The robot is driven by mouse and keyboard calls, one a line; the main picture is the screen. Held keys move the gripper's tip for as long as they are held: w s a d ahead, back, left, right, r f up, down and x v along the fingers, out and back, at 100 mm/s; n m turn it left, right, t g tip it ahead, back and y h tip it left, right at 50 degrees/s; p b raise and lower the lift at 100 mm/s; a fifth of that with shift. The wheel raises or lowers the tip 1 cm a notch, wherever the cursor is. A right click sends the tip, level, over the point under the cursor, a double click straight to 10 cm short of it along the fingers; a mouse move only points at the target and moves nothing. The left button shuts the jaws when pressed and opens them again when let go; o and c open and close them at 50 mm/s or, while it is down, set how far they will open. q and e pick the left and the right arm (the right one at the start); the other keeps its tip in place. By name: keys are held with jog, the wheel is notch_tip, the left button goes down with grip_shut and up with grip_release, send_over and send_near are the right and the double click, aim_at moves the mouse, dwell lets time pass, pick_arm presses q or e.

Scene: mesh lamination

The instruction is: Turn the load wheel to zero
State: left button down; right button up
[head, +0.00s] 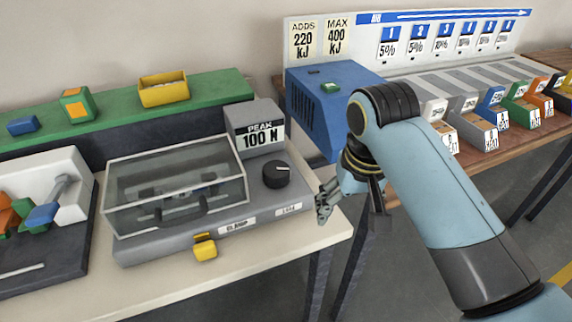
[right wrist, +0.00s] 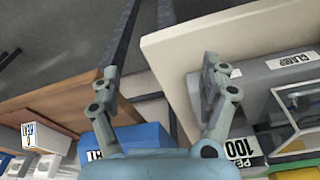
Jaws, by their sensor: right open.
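The load wheel (head: 276,173) is a black round knob with a light mark, on the right part of the grey test machine (head: 185,238). Behind it a grey box carries a display (head: 260,137) reading "PEAK 100 N". My right gripper (head: 350,207) is open and empty, to the right of the wheel and apart from it, by the table's right edge. In the right wrist view its two fingers (right wrist: 158,75) are spread, with the machine (right wrist: 262,88) beyond the right finger. I cannot make out the wheel there. My left gripper is not in view.
A clear-lidded cover (head: 175,180) with a handle sits on the machine's left part. A yellow latch (head: 204,247) is at its front. A blue box (head: 335,100) stands behind my right arm on a wooden table. The pale table (head: 310,240) is bare right of the machine.

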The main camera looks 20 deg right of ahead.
jog(key=w+a+r+m, duration=0.1)
jog(key=w+a+r, duration=0.25)
jog(key=w, duration=0.55)
jog(key=m+g, duration=0.1)
jog(key=g, duration=0.1)
send_near(276, 168)
jog(key=shift+s+d+y, duration=0.15)
jog(key=shift+d+y, duration=0.05)
jog(key=shift+y, duration=0.1)
notch_tip(276, 168, down, 10)
jog(key=shift+f+b, duration=0.2)
jog(key=shift+b, duration=0.25)
jog(key=shift+c, duration=0.2)
jog(key=c, duration=1.1)
